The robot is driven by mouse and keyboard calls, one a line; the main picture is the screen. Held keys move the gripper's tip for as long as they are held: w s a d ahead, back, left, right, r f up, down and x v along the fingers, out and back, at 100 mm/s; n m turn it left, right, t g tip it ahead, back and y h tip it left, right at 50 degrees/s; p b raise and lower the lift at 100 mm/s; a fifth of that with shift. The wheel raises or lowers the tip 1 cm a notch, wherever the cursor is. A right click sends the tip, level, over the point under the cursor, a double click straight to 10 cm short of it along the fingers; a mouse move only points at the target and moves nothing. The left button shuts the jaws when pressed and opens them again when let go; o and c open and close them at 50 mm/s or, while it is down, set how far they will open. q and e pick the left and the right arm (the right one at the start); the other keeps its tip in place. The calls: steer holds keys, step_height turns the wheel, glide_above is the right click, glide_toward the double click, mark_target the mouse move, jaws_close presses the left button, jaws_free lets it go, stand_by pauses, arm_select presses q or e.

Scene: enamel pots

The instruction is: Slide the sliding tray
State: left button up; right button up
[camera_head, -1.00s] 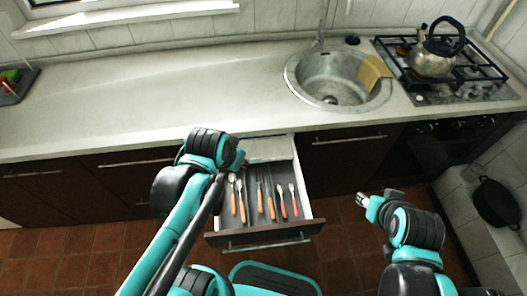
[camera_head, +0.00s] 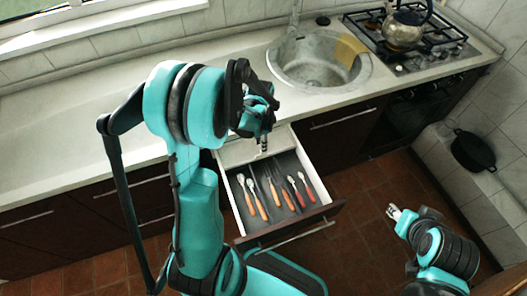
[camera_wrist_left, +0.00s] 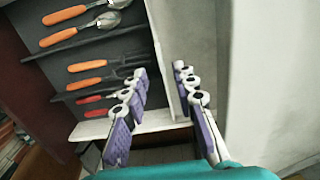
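The sliding tray (camera_head: 241,151) is a pale flat piece across the back of the open drawer (camera_head: 330,208). My left gripper (camera_head: 263,147) points down over the tray's front edge, near its right half.
Orange- and red-handled cutlery (camera_head: 258,203) lies in the drawer in front of the tray. The counter edge (camera_head: 95,183) runs just behind. A sink (camera_head: 318,62), a kettle (camera_head: 404,28) on the hob and a black pot (camera_head: 473,150) are farther right.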

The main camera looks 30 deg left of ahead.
mark_target(257, 146)
arm_select(q)
step_height(257, 146, down, 6)
steer(key=shift+r+b, duration=0.2)
steer(key=shift+b, duration=0.7)
jaws_close()
